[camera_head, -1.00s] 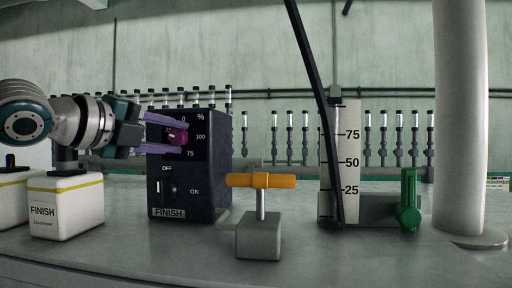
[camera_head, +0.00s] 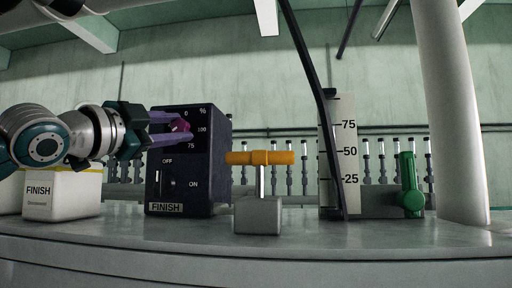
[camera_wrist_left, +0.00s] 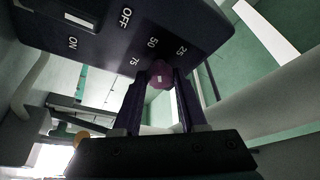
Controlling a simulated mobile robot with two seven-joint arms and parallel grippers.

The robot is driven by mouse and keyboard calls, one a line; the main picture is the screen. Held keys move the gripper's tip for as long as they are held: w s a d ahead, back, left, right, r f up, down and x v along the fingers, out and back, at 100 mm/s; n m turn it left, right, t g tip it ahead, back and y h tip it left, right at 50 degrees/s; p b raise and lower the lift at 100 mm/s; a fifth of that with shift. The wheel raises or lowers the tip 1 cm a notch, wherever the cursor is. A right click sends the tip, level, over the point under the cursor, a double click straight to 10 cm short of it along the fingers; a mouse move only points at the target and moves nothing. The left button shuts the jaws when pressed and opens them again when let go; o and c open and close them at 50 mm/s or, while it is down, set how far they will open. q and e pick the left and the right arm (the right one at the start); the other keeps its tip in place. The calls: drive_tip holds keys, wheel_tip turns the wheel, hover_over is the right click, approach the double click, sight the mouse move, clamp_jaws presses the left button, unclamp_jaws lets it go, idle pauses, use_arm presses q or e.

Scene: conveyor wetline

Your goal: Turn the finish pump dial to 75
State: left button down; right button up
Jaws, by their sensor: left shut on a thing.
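The finish pump is a dark blue box (camera_head: 208,170) marked FINISH, left of centre in the head view. Its front has a % dial scale with 0, 75 and 100 readable, and OFF and ON marks below. The magenta dial knob (camera_head: 180,125) is held between the purple fingers of my left gripper (camera_head: 177,127), which comes in from the left. In the left wrist view the knob (camera_wrist_left: 160,73) sits between the fingertips (camera_wrist_left: 160,80), near the 25, 50 and 75 marks. A small white mark shows on it; its exact reading cannot be told. My right gripper is not in view.
A white FINISH container (camera_head: 62,193) stands left of the pump. A yellow-handled valve (camera_head: 260,158) on a grey block is close on the right. Farther right are a level gauge (camera_head: 345,140), a green handle (camera_head: 410,185) and a thick white column (camera_head: 455,110).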

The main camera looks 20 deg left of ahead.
use_arm(q)
drive_tip(key=n+b, duration=0.1)
drive_tip(key=n+y, duration=0.1)
drive_tip(key=n, duration=0.1)
drive_tip(key=n+t+b, duration=0.1)
drive_tip(key=n, duration=0.1)
drive_tip(key=shift+d+f+y+b, duration=0.1)
drive_tip(key=shift+f+y+b, duration=0.2)
drive_tip(key=shift+y+b, duration=0.1)
drive_tip(key=n+y+b, duration=0.1)
drive_tip(key=n, duration=0.1)
drive_tip(key=n+y, duration=0.1)
drive_tip(key=n, duration=0.2)
drive_tip(key=shift+d+y+b, duration=0.1)
drive_tip(key=shift+y+b, duration=0.25)
drive_tip(key=shift+y, duration=0.05)
drive_tip(key=n+y, duration=0.1)
drive_tip(key=n, duration=0.1)
drive_tip(key=n+y, duration=0.1)
drive_tip(key=n, duration=0.2)
drive_tip(key=shift+w+d+y+b, duration=0.1)
drive_tip(key=shift+y+b, duration=0.2)
drive_tip(key=shift+b, duration=0.1)
drive_tip(key=shift+r+n+g+y, duration=0.1)
drive_tip(key=shift+n+g+y, duration=0.15)
drive_tip(key=shift+n+y, duration=0.9)
drive_tip(key=shift+n+g+y, duration=0.25)
drive_tip(key=shift+n+y, duration=0.1)
drive_tip(key=shift+n, duration=1.8)
